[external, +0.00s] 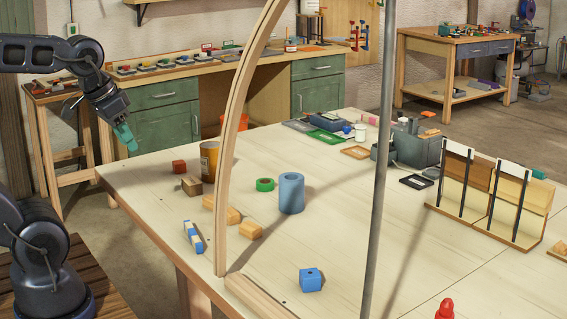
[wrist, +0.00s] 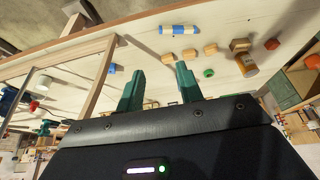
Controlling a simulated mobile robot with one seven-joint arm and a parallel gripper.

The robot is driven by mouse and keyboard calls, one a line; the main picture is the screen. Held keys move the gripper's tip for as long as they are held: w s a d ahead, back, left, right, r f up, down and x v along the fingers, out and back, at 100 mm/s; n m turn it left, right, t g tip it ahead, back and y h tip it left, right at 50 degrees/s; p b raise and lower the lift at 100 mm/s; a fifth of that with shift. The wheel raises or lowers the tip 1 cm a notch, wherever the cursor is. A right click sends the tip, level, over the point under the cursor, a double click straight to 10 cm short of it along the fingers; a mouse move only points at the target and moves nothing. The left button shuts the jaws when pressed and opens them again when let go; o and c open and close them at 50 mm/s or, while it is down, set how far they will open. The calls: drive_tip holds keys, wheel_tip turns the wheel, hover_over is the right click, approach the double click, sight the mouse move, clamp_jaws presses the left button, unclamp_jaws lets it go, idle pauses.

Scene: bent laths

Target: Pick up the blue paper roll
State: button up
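The blue paper roll (external: 291,193) is a wide light-blue cylinder with a hole in its top, standing upright on the workbench (external: 330,250) in the external view. I cannot make it out in the wrist view, where my fingers and gripper body cover part of the bench. My gripper (external: 126,140) has teal fingers and hangs off the bench's far left corner, well to the left of the roll. In the wrist view, the two fingers of my gripper (wrist: 160,68) stand apart with nothing between them.
A green ring (external: 265,184) lies just left of the roll. An orange can (external: 209,161), a red block (external: 179,167) and wooden blocks stand further left. A bent wooden lath (external: 234,130) arches up from the bench's front left. A blue cube (external: 311,279) lies nearer the front.

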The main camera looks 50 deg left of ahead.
drive_tip(key=shift+o, duration=0.4)
drive_tip(key=o, duration=1.1)
drive_tip(key=shift+w, duration=0.1)
